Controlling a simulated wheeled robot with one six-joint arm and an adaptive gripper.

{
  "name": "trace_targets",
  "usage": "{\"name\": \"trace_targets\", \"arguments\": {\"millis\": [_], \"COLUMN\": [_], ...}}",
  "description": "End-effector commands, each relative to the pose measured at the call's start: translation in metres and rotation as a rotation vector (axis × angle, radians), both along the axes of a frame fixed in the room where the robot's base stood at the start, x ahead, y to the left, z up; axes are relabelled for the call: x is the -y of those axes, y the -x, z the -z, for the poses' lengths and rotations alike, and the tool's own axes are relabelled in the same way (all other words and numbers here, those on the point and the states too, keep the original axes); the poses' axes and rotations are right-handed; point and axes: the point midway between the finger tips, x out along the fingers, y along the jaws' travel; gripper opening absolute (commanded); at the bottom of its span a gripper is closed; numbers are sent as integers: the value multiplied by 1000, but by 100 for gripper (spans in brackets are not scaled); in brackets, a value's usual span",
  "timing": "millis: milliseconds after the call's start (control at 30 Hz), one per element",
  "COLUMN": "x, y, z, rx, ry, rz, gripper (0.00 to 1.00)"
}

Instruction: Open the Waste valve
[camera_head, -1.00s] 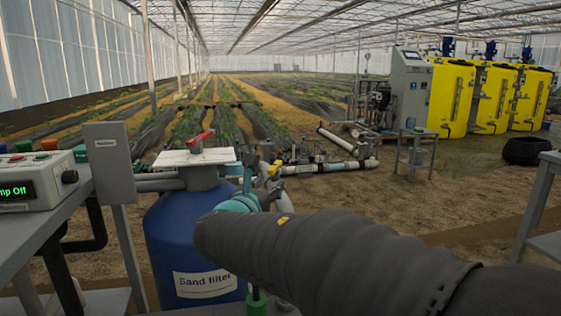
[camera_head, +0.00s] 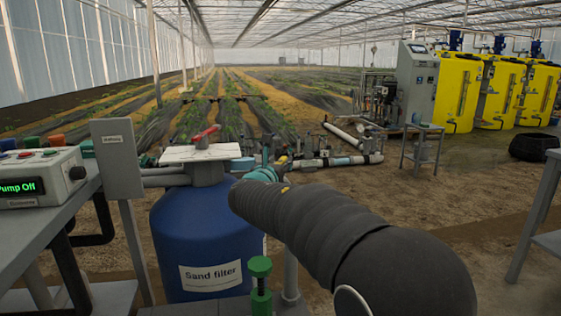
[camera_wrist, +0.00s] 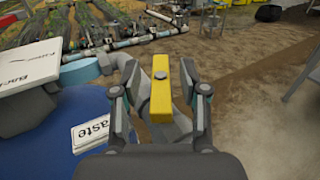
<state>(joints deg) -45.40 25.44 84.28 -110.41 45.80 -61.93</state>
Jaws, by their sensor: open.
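The Waste label (camera_wrist: 92,132) is a white plate in the wrist view, left of my gripper (camera_wrist: 159,75). A yellow valve handle (camera_wrist: 161,95) stands between my two fingers, which are spread apart on either side of it. I see no clear contact with either finger. The valve body below the handle is mostly hidden by my wrist. In the head view my arm reaches forward beside the blue sand filter (camera_head: 195,240), and its dark sleeve hides most of my gripper.
A green-topped fitting (camera_head: 260,268) stands in front of the filter. The control box (camera_head: 40,178) reads "Pump Off" at the left. White pipes (camera_head: 335,161) lie behind; bare ground is at the right.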

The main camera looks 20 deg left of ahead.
Motion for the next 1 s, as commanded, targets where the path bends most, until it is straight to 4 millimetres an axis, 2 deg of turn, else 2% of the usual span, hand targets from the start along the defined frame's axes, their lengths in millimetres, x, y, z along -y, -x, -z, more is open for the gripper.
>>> {"name": "trace_targets", "arguments": {"millis": [133, 400, 433, 600, 867, 1000], "x": [0, 0, 0, 0, 1, 2], "y": [-8, -8, -8, -8, -9, -9], "z": [0, 0, 0, 0, 2, 5], "rx": [0, 0, 0, 0, 1, 4], "ry": [-1, -1, -1, -1, -2, -4], "rz": [1, 0, 0, 0, -17, -84], "gripper": [44, 44, 39, 0, 0, 0]}}
